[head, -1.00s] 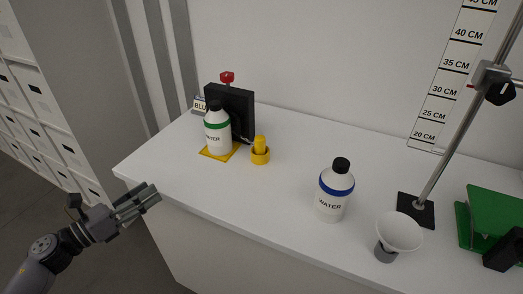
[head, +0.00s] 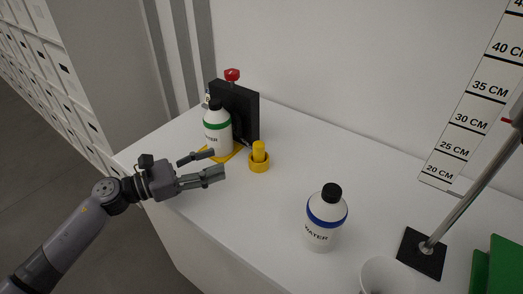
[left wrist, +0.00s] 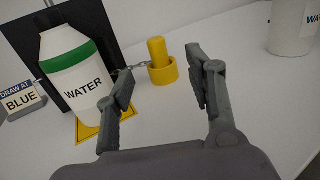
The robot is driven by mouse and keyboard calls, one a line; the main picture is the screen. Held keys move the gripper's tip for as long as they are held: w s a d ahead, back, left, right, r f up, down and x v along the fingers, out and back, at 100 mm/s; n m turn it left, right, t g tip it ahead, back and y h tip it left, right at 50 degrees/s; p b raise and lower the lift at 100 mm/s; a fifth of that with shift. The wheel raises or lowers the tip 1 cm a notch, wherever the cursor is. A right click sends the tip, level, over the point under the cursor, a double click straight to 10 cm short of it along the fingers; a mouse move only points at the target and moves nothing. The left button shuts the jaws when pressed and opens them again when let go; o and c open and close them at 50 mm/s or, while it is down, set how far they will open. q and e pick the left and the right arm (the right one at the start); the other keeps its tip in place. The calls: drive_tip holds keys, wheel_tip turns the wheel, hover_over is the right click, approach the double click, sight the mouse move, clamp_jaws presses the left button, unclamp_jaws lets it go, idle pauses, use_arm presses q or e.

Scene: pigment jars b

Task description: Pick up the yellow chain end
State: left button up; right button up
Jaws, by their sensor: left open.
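The yellow chain end (head: 259,153) is an upright yellow peg in a short yellow ring-shaped holder (head: 259,167) on the white table. In the left wrist view the peg (left wrist: 157,51) stands in its holder (left wrist: 162,73), and a thin metal chain (left wrist: 132,69) runs left from it toward the black stand. My left gripper (head: 217,163) is open and empty, to the left of the peg in the head view. In the left wrist view the peg shows between its two fingers (left wrist: 160,84), farther out. My right gripper is not in view.
A green-banded water bottle (head: 217,139) stands on a yellow mat (head: 236,154) before a black stand (head: 240,104) with a red knob (head: 232,75). A blue-banded water bottle (head: 322,232) stands at right. A funnel (head: 382,276) and a rod stand (head: 420,252) are farther right.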

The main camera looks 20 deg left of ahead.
sight(259, 144)
use_arm(q)
drive_tip(key=x, duration=0.2)
drive_tip(key=p+x, duration=0.1)
drive_tip(key=shift+w+d+r, duration=0.2)
drive_tip(key=shift+w+r, duration=0.05)
drive_tip(key=p+x, duration=0.1)
drive_tip(key=x, duration=0.3)
drive_tip(key=shift+f, duration=0.15)
drive_tip(key=shift+w+d+p, duration=0.35)
drive_tip(key=x, duration=0.1)
drive_tip(key=p+x, duration=0.1)
drive_tip(key=x, duration=0.1)
drive_tip(key=p+x, duration=0.1)
drive_tip(key=x, duration=0.1)
drive_tip(key=shift+w+a+f, duration=0.25)
drive_tip(key=shift+f, duration=0.05)
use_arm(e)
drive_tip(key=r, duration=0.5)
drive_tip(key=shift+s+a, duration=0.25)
use_arm(q)
drive_tip(key=shift+c, duration=0.3)
clamp_jaws()
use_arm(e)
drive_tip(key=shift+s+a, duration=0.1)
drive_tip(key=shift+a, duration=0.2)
